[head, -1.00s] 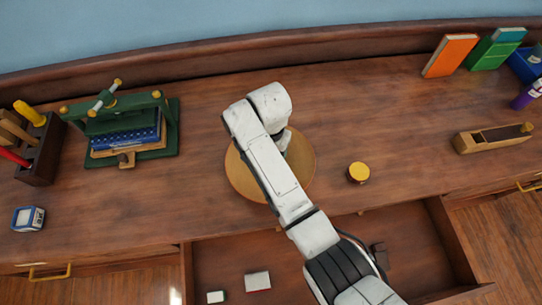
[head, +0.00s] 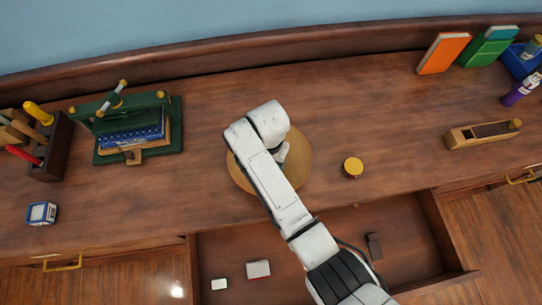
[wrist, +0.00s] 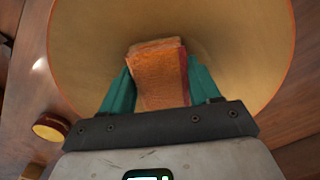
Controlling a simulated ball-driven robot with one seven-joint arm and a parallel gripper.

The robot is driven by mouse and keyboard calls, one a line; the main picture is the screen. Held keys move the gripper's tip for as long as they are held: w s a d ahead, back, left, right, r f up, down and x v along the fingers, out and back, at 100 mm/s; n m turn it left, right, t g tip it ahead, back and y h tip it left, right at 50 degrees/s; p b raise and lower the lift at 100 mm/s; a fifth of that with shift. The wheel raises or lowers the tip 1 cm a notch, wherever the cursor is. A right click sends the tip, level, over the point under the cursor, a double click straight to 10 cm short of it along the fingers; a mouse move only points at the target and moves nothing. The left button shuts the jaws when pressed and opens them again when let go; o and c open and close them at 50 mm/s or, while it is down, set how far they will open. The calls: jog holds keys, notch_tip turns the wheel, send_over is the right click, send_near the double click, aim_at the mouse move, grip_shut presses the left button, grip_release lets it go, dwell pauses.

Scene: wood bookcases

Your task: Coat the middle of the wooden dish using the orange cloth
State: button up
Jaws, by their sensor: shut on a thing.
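The wooden dish (head: 298,172) is round and light brown, and lies on the desk in the middle of the head view, partly hidden by my arm. It fills much of the wrist view (wrist: 90,40). My gripper (wrist: 160,85) has teal fingers shut on the folded orange cloth (wrist: 158,75). The cloth is over the inside of the dish, near its middle. I cannot tell whether it touches the surface. In the head view the cloth is hidden behind my arm.
A round yellow-topped tin (head: 353,167) stands right of the dish. An open drawer (head: 330,240) sticks out below the desk. A green press (head: 135,125) stands left, and a wooden plane (head: 483,133) lies right. The desk around the dish is mostly clear.

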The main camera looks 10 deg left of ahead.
jog(key=shift+w+a+f+b, duration=0.1)
jog(key=shift+w+a+b, duration=0.1)
jog(key=shift+w+b, duration=0.4)
jog(key=shift+w+a+f+b, duration=0.1)
jog(key=shift+w+a+b, duration=0.05)
jog(key=shift+w+b, duration=0.45)
jog(key=shift+w+a+r, duration=0.1)
jog(key=shift+w+r, duration=0.05)
jog(key=shift+w, duration=0.4)
jog(key=shift+s+d+r+p, duration=0.1)
jog(key=shift+s+p, duration=0.35)
jog(key=shift+p, duration=0.15)
jog(key=shift+s+d+r+p, duration=0.1)
jog(key=shift+s+p, duration=0.3)
jog(key=shift+p, duration=0.2)
jog(key=shift+s+d+p, duration=0.15)
jog(key=shift+s+p, duration=0.4)
jog(key=shift+p, duration=0.1)
jog(key=shift+s+d+f, duration=0.1)
jog(key=shift+s+f, duration=0.1)
jog(key=shift+s, duration=0.15)
